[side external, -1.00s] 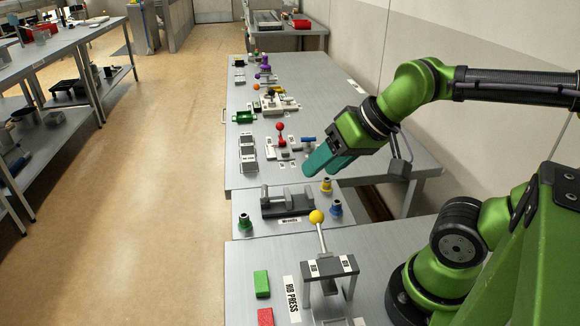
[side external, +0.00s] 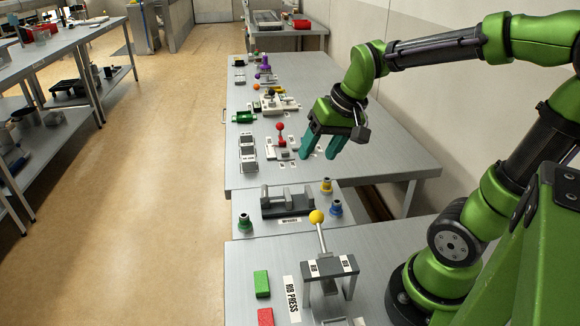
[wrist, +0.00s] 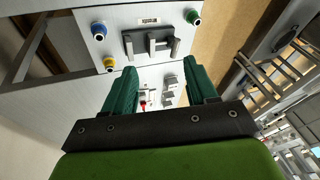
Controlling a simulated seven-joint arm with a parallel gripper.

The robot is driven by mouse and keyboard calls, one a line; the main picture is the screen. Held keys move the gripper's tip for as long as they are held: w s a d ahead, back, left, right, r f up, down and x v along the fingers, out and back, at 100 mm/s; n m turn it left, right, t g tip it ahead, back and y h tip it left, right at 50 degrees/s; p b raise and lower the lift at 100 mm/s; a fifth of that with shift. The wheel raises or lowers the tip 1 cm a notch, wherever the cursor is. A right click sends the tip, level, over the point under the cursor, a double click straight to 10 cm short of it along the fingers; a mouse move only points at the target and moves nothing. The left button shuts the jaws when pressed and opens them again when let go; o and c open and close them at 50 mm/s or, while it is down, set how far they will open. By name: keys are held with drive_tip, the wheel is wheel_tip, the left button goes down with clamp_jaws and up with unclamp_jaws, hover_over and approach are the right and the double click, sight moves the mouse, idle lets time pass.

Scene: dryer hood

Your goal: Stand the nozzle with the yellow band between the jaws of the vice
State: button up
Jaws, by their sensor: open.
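The yellow-banded nozzle (side external: 326,186) stands upright on a small grey board, to the right of the vice and behind it. In the wrist view the yellow-banded nozzle (wrist: 109,63) is at upper left. The dark grey vice (side external: 287,203) sits on the same board, and its jaws look apart with nothing between them; it also shows in the wrist view (wrist: 151,44). My gripper (side external: 320,156) points down with teal fingers spread, empty, above the long table behind the vice. In the wrist view my gripper (wrist: 158,92) is open with nothing between its fingers.
A blue-banded nozzle (side external: 335,208) stands right of the vice, and a green-banded one (side external: 245,222) stands left. A rib press with a yellow-knobbed lever (side external: 316,217) is in front. A red-knobbed device (side external: 280,138) is near my gripper. The board is clear around the yellow-banded nozzle.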

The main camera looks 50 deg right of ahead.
drive_tip(key=w+d+f+m+g, duration=0.1)
drive_tip(key=w+d+f+g, duration=0.15)
drive_tip(key=d, duration=0.55)
drive_tip(key=w+d+f+m+g, duration=0.15)
drive_tip(key=w+d, duration=0.25)
drive_tip(key=d, duration=0.4)
hover_over(327, 179)
drive_tip(key=shift+n+g+h, duration=0.25)
drive_tip(key=shift+g+h, duration=0.05)
drive_tip(key=f, duration=1)
drive_tip(key=shift+s+a+f, duration=0.15)
drive_tip(key=shift+s+f, duration=0.15)
drive_tip(key=shift+f, duration=0.1)
drive_tip(key=shift+w+f, duration=0.15)
drive_tip(key=shift+f, duration=1.35)
drive_tip(key=shift+w+f, duration=0.15)
drive_tip(key=shift+f, duration=1.35)
drive_tip(key=shift+c, duration=0.3)
drive_tip(key=shift+d, duration=0.2)
clamp_jaws()
